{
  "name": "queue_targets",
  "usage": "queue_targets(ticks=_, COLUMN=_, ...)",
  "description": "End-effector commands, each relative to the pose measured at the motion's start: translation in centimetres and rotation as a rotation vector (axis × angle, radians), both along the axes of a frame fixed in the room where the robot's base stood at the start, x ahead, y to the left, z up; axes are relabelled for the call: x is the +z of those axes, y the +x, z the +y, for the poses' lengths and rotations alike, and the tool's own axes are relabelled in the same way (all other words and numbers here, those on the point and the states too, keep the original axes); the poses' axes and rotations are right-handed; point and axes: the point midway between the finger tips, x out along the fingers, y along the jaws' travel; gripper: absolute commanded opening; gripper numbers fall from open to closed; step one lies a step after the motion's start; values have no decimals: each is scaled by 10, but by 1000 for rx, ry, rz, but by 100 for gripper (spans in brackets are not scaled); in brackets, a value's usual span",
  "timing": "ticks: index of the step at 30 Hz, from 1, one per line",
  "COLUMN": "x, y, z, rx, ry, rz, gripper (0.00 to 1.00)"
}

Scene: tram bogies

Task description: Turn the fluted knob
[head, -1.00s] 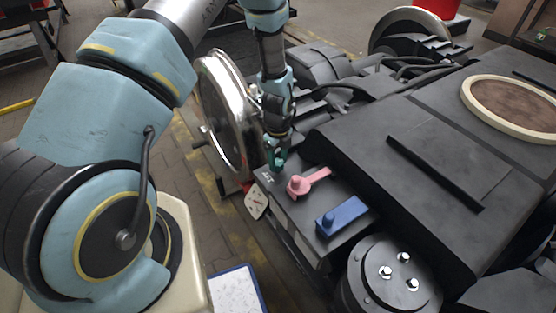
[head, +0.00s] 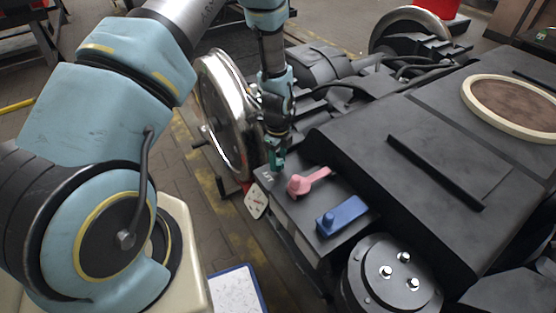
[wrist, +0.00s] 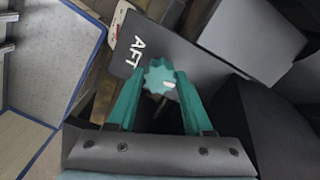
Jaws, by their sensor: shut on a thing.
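The fluted knob (wrist: 159,77) is teal with a star-shaped top and a small white mark near its edge. It stands on a dark box face beside the letters AFT (wrist: 139,52). My gripper (wrist: 158,92) has teal fingers, one on each side of the knob, and is shut on it. There the fingers and the similarly coloured knob are hard to tell apart.
A pink lever knob (head: 296,185) and a blue handle (head: 341,216) sit on the same box, right of my gripper. A shiny wheel (head: 226,110) stands close on the left. A white tag (head: 256,201) hangs at the box's corner.

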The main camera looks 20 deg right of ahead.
Motion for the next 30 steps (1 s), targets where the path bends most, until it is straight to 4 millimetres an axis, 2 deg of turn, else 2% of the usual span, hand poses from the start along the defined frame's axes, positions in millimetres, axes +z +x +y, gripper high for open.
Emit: queue_targets(ticks=30, x=0, y=0, z=0, rx=949, ry=1, rz=1, gripper=0)
